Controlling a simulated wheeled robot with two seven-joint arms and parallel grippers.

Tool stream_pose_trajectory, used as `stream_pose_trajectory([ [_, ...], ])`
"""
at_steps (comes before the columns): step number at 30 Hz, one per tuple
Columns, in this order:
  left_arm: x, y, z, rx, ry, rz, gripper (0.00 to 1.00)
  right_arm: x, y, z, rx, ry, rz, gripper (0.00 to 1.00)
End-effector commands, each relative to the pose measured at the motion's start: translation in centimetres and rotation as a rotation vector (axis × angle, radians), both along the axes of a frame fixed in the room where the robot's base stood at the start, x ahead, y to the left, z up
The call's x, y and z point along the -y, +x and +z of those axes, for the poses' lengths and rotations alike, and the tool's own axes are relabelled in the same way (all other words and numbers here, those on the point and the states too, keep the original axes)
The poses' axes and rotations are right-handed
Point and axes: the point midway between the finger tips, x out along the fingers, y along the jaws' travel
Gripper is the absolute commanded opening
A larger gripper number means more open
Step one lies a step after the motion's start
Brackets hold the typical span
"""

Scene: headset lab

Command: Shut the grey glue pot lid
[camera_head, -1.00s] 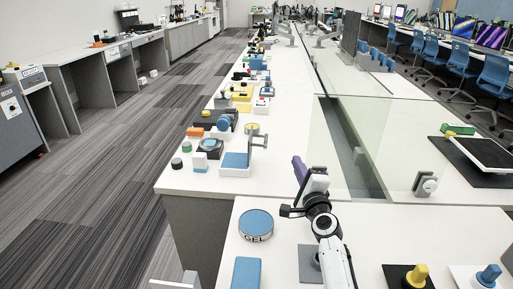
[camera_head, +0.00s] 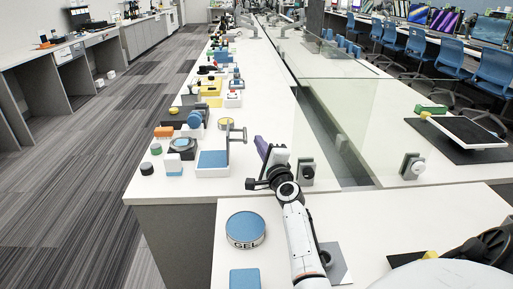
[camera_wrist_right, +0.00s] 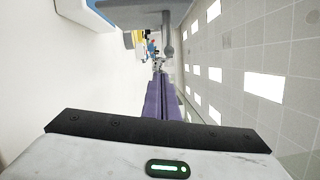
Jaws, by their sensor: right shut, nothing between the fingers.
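A low white box with a blue top face (camera_head: 212,159) stands near the corner of the long bench. A grey upright piece (camera_head: 237,135) rises at its right edge. It looks like the raised lid of the glue pot, though no label shows. In the right wrist view a grey part (camera_wrist_right: 168,38) stands just beyond the fingertips. My right gripper (camera_head: 260,143) has purple fingers, seen pressed together in the right wrist view (camera_wrist_right: 159,82). It is shut and empty, just right of the grey piece. Whether they touch is unclear. My left gripper is out of view.
A blue-topped jar marked GEL (camera_head: 245,230) and a blue block (camera_head: 244,279) are on the near table. A round device (camera_head: 182,145) and small pots (camera_head: 147,168) lie left of the box. A glass screen (camera_head: 325,125) stands to the right.

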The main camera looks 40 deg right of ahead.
Motion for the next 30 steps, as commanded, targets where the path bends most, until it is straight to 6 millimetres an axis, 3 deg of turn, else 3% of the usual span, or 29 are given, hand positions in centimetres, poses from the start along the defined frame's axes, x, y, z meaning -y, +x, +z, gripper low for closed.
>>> stream_pose_trajectory([
  [4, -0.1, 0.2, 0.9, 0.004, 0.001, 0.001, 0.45, -0.5, -0.2, 0.7, 0.001, -0.002, -0.012, 0.0],
  [19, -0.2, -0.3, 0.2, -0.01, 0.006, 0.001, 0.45, -0.7, -0.2, 0.7, -0.001, -0.005, -0.016, 0.0],
  [30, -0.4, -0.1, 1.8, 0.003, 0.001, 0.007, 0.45, -1.1, 0.1, 1.4, -0.044, -0.056, -0.015, 0.0],
])
